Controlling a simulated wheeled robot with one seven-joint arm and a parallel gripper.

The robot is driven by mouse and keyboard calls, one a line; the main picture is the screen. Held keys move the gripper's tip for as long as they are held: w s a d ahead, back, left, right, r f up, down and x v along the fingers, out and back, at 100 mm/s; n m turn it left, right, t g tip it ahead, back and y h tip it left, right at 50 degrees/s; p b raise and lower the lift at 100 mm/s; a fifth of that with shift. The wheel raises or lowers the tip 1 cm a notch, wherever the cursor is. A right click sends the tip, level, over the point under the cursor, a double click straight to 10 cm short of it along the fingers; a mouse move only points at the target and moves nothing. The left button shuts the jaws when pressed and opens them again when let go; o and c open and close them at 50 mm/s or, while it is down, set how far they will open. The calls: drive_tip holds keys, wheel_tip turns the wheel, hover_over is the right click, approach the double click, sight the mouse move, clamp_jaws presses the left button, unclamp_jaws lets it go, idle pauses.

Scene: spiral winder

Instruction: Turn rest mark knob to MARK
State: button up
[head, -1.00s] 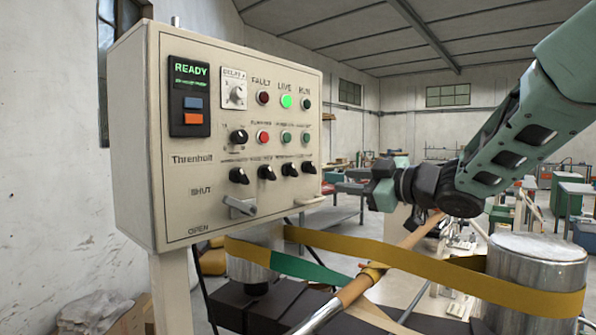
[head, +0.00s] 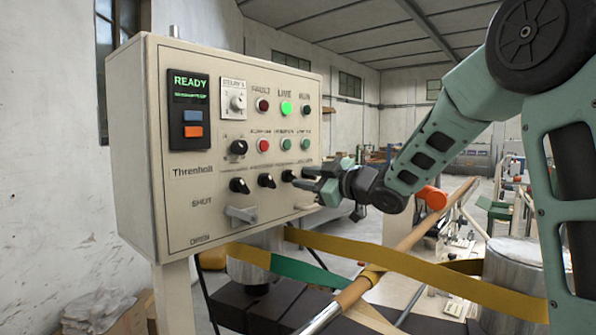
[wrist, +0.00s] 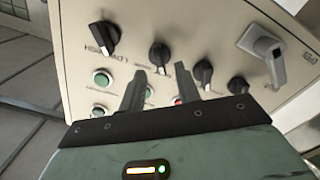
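The control panel (head: 225,120) carries a row of black pointer knobs along its lower part. In the head view, the left knob (head: 239,185), second knob (head: 266,180) and third knob (head: 289,175) show. The right knob is hidden behind my gripper (head: 300,180), but shows in the wrist view (wrist: 104,38). My gripper is open and empty, with two dark fingers (wrist: 158,78) pointing at the panel. In the wrist view the third knob (wrist: 160,56) lies between and just beyond the fingertips; contact cannot be told. Which knob is the rest mark knob cannot be read.
A grey lever (head: 240,213) sits below the left knob. Red and green buttons (head: 263,145) are above the row, with a lit green LIVE lamp (head: 285,108) and READY display (head: 188,90). A yellow band (head: 400,260) and a pole (head: 410,235) run below my arm.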

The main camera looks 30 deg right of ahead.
sight(294, 176)
drive_tip(key=shift+p+x, duration=0.35)
drive_tip(key=shift+x, duration=1.2)
clamp_jaws()
drive_tip(key=shift+m, duration=0.3)
drive_tip(key=shift+w+d+m+p, duration=0.1)
drive_tip(key=shift+m+p, duration=1.85)
drive_tip(key=shift+m, duration=1.3)
drive_tip(key=shift+d+m+p, duration=0.15)
drive_tip(key=shift+m+p, duration=1.8)
drive_tip(key=shift+m, duration=1.6)
